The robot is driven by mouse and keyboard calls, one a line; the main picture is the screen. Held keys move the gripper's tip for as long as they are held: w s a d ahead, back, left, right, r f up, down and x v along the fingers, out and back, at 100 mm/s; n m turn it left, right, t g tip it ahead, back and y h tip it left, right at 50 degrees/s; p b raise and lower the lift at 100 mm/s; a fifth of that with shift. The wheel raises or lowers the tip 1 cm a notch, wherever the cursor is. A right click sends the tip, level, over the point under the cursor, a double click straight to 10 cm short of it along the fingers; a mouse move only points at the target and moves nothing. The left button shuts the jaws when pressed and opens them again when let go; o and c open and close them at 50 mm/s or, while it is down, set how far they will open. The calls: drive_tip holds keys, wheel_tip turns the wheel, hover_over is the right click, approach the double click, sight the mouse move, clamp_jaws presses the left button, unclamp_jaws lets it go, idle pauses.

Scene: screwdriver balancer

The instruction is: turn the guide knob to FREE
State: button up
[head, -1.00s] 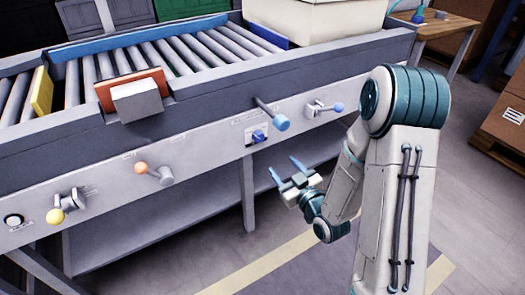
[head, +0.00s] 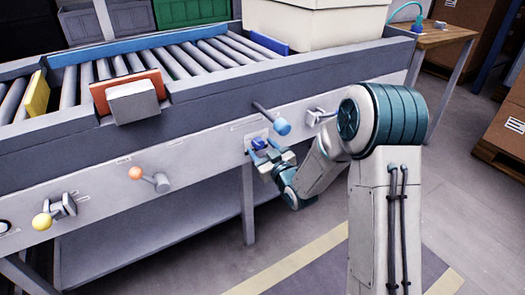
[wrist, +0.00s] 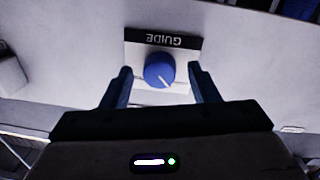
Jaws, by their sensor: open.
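The guide knob (wrist: 159,70) is a round blue knob with a white pointer line, on a white plate. A black label (wrist: 163,39) reading GUIDE appears upside down in the wrist view. The pointer slants toward the lower right there; no FREE mark is readable. In the head view the knob (head: 259,143) sits on the front panel, partly behind my gripper (head: 262,156). My gripper is open; in the wrist view its two fingers (wrist: 160,82) stand on either side of the knob, with a visible gap at each side.
An orange-ended lever (head: 136,173) and a yellow-ended one (head: 42,221) are farther left on the panel. Rollers and a large cream bin (head: 320,20) are above.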

drive_tip(key=shift+w, duration=0.15)
drive_tip(key=shift+c, duration=0.3)
drive_tip(key=c, duration=0.9)
